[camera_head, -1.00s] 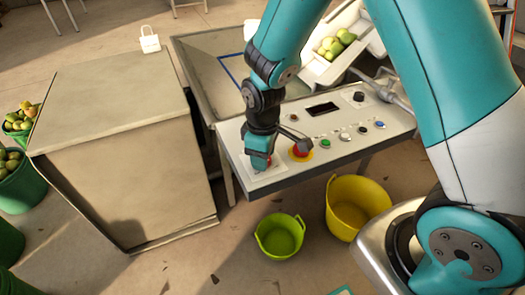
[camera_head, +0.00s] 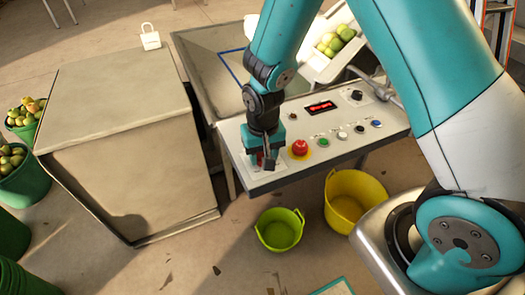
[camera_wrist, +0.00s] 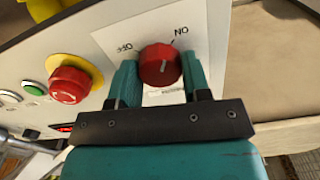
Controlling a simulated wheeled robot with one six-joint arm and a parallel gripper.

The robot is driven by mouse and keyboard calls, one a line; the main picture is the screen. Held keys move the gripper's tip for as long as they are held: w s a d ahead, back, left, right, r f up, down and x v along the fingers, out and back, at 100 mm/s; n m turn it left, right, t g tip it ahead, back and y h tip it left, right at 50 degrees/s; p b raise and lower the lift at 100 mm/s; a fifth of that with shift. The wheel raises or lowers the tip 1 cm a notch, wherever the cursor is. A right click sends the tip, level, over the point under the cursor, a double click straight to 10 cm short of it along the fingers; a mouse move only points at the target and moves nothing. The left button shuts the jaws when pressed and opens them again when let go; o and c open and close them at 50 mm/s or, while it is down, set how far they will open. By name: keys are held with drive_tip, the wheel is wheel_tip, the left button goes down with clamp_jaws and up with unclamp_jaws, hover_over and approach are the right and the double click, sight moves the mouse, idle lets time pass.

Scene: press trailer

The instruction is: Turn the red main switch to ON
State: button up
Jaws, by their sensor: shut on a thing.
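The red main switch (camera_wrist: 160,65) is a round knob on a white plate of the control panel (camera_head: 345,125). My gripper (camera_wrist: 160,75) is shut on it, with one teal finger on each side. In the wrist view the labels OFF and ON show above the knob, and its pale mark points up and slightly right, toward ON. In the head view my gripper (camera_head: 265,160) covers most of the switch at the panel's left end. The small display (camera_head: 321,107) on the panel is lit with red characters.
A red mushroom button (camera_head: 300,147) on a yellow base sits close beside my gripper. Several small buttons lie further right. A beige cabinet (camera_head: 120,110) stands left of the panel. Green (camera_head: 281,232) and yellow (camera_head: 345,215) tubs stand on the floor in front.

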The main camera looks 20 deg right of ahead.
drive_tip(key=shift+m, duration=1.5)
drive_tip(key=shift+p, duration=0.3)
drive_tip(key=o, duration=0.9)
drive_tip(key=shift+r, duration=0.15)
wheel_tip(320, 180, up, 17)
drive_tip(key=shift+r+p, duration=0.1)
drive_tip(key=shift+p, duration=0.25)
